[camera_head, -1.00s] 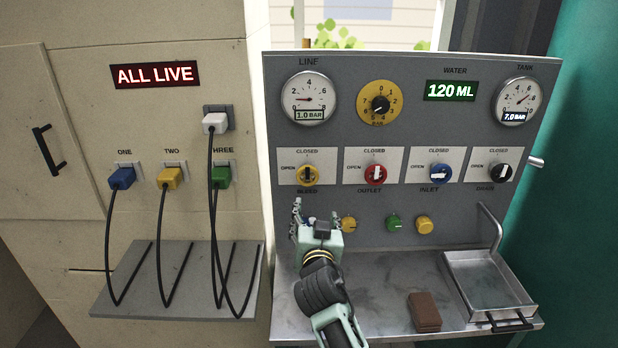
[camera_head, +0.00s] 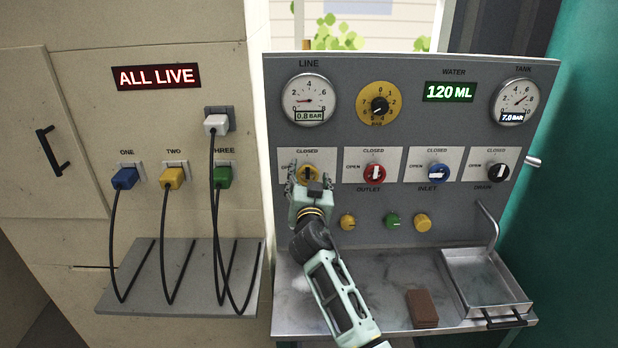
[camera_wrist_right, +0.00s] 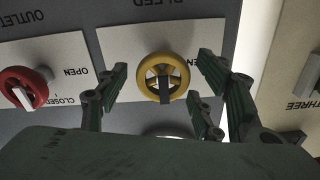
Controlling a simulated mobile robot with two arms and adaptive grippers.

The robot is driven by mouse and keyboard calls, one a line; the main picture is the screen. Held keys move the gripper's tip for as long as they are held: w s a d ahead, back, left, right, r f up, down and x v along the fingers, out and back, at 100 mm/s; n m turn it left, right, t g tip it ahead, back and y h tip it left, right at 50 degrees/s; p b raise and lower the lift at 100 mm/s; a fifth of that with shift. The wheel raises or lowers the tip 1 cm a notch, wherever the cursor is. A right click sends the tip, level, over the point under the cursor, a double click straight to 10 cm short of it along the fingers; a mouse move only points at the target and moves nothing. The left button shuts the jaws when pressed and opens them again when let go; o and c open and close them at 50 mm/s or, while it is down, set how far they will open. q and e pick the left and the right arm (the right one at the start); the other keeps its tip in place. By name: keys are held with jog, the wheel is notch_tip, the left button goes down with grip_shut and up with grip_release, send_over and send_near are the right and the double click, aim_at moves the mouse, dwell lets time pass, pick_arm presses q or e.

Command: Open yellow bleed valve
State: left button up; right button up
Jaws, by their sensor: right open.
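The yellow bleed valve (camera_head: 308,173) is a round handwheel on a white plate, leftmost in the row of valves. In the right wrist view, which is upside down, the yellow wheel (camera_wrist_right: 163,70) has a dark bar pointing to the picture's bottom, the CLOSED side. My right gripper (camera_head: 304,181) is just in front of the valve in the head view. In the wrist view its open fingers (camera_wrist_right: 160,88) are on either side of the wheel, with gaps; nothing is held. The BLEED label is hidden behind the gripper in the head view. My left gripper is not in view.
The red outlet valve (camera_head: 374,174), blue inlet valve (camera_head: 438,172) and black drain valve (camera_head: 499,172) sit to the right. The line gauge (camera_head: 309,98) above reads 0.8 BAR. A brown block (camera_head: 422,309) and metal tray (camera_head: 486,279) are on the bench. Cabled plugs are left.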

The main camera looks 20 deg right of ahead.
jog(key=c, duration=1.1)
jog(key=shift+f+n, duration=0.1)
jog(key=shift+n, duration=0.2)
jog(key=n+b, duration=0.1)
jog(key=n, duration=0.1)
jog(key=shift+n, duration=0.4)
jog(key=n, duration=0.3)
jog(key=shift+n+b, duration=0.3)
jog(key=n, duration=0.5)
jog(key=shift+r+p, duration=0.3)
jog(key=n, duration=0.3)
jog(key=n+p, duration=0.1)
jog(key=n, duration=0.1)
jog(key=shift+w+a+r+n, duration=0.1)
jog(key=shift+a+n, duration=0.05)
jog(key=shift+n, duration=0.25)
